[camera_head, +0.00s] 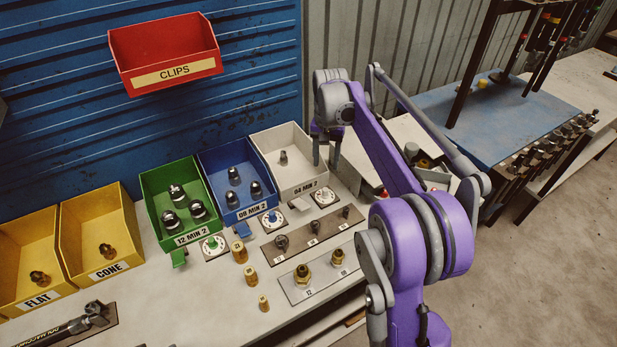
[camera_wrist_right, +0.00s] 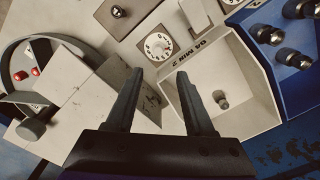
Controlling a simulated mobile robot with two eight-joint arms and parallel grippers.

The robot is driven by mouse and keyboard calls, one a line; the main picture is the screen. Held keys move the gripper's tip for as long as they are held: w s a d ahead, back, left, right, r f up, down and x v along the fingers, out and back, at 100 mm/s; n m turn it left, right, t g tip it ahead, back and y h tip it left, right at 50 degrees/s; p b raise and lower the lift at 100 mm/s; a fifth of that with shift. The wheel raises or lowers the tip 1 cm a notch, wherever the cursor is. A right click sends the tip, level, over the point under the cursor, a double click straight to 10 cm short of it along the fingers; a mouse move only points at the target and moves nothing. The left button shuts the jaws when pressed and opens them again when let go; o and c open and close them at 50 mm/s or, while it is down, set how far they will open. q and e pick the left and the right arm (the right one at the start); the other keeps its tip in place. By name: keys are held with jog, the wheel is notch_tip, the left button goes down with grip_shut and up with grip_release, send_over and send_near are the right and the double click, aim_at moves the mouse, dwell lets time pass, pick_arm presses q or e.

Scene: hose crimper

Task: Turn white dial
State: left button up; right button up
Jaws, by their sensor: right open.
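The white dial (camera_head: 324,196), a square plate with a round numbered face, lies on the bench in front of the white bin labelled 04 MIN 2 (camera_head: 296,186). In the right wrist view the dial (camera_wrist_right: 158,46) shows beyond my fingertips, uncovered. My right gripper (camera_head: 327,158) is open and empty above the right side of the white bin, behind the dial in the head view. In the wrist view its two fingers (camera_wrist_right: 157,76) are spread apart, pointing toward the dial and not touching it. My left gripper is not in view.
A dial with a blue knob (camera_head: 272,220) and one with a green knob (camera_head: 213,245) sit nearby. Plates with metal fittings (camera_head: 310,277) lie in front. A grey machine with red buttons (camera_wrist_right: 28,74) stands close beside the gripper. A red CLIPS bin (camera_head: 165,52) hangs behind.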

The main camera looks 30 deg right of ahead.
aim_at(325, 189)
jog(key=f, duration=1)
jog(key=shift+s+f, duration=0.25)
jog(key=shift+f, duration=0.05)
grip_shut()
